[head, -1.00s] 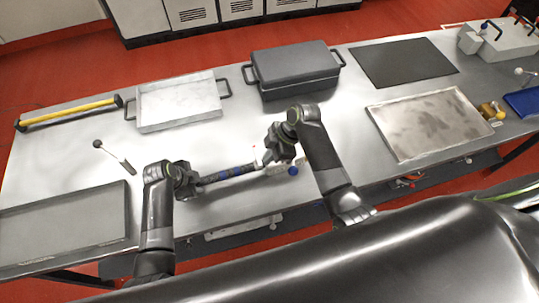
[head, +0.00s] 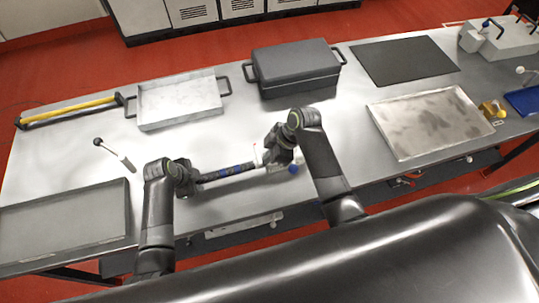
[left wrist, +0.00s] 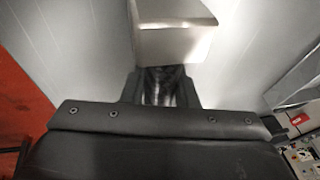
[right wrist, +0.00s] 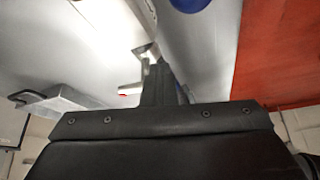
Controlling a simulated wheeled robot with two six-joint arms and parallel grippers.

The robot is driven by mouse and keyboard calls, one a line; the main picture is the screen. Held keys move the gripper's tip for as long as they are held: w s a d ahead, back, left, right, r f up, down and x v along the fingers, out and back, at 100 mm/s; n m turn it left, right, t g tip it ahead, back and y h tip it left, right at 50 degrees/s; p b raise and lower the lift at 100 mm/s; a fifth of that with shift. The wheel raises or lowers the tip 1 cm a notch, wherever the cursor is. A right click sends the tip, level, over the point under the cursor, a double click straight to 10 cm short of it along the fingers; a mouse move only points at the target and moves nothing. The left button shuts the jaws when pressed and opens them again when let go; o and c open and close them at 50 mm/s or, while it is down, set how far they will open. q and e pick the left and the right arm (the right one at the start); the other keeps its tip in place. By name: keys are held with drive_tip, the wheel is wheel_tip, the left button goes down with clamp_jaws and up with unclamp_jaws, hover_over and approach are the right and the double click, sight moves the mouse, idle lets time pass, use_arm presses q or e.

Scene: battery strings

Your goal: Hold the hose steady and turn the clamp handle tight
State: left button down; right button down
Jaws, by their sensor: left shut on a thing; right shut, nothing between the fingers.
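The hose (head: 228,172) is a dark tube with blue marks. It lies roughly level above the front of the table, between my two grippers. My left gripper (head: 192,178) is shut on the hose's left end; the left wrist view shows a pale block (left wrist: 175,32) just beyond the fingers. My right gripper (head: 271,156) is shut and empty by the hose's right end. A pale metal clamp part (head: 258,155) is beside it, partly hidden by the gripper. A blue ball knob (head: 293,168) shows just right of the right gripper, also in the right wrist view (right wrist: 188,4).
Behind the hose stand a silver tray with handles (head: 180,103) and a dark lidded box (head: 295,70). A grey tray (head: 65,218) lies at left, a worn metal tray (head: 432,125) at right.

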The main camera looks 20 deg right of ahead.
drive_tip(key=shift+s+a+r+m+t, duration=0.15)
drive_tip(key=shift+a+m+t, duration=0.2)
drive_tip(key=shift+m, duration=0.3)
drive_tip(key=shift+s+a+f+m+t, duration=0.1)
drive_tip(key=shift+a+m+t, duration=0.2)
drive_tip(key=shift+m, duration=0.35)
idle(3.4)
drive_tip(key=shift+d, duration=0.1)
drive_tip(key=s+d+r, duration=0.1)
drive_tip(key=d+r, duration=0.1)
drive_tip(key=s+d+r, duration=0.1)
drive_tip(key=d+r, duration=0.2)
drive_tip(key=s+d+r, duration=0.1)
drive_tip(key=d+r, duration=0.2)
idle(0.3)
